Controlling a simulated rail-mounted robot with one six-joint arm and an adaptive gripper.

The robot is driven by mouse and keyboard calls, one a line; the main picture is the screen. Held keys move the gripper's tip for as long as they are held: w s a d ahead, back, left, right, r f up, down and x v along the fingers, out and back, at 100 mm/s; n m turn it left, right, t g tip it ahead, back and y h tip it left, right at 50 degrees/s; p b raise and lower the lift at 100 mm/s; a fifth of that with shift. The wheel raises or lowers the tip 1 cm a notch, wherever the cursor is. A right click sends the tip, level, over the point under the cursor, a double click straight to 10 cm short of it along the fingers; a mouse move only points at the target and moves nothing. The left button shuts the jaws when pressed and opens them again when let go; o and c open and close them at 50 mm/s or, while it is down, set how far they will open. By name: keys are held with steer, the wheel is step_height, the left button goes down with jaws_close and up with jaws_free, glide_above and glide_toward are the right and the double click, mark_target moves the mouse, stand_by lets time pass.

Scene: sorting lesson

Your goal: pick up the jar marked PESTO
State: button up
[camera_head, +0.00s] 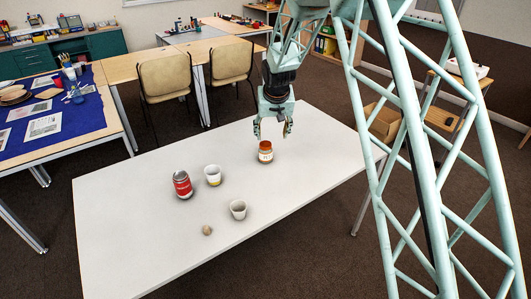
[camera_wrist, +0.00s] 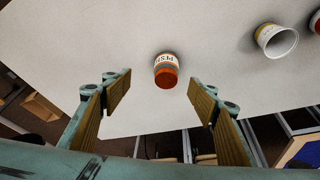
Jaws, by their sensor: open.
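The jar marked PESTO (camera_head: 265,153) stands upright on the white table, with an orange-red lid and a white label. In the wrist view the jar (camera_wrist: 166,70) is near the middle, and its label lettering shows. My gripper (camera_head: 272,130) is above the jar, its fingers pointing down. In the wrist view my gripper (camera_wrist: 160,100) is open, with one wooden-padded finger on each side and nothing between the pads. The jar lies beyond the fingertips there, in line with the gap between them. I cannot tell the exact height of the fingertips above the lid.
The table around the jar is clear.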

glide_toward(266, 147)
steer(key=shift+x, duration=1.15)
steer(key=shift+d, duration=0.1)
steer(key=shift+b+x, duration=0.6)
steer(key=shift+x, duration=3.4)
steer(key=shift+w+f, duration=0.1)
steer(key=shift+f, duration=0.15)
steer(key=shift+f, duration=0.1)
steer(key=shift+b+x, duration=0.75)
steer(key=shift+x, duration=1.75)
steer(key=shift+w, duration=0.1)
steer(key=c, duration=1)
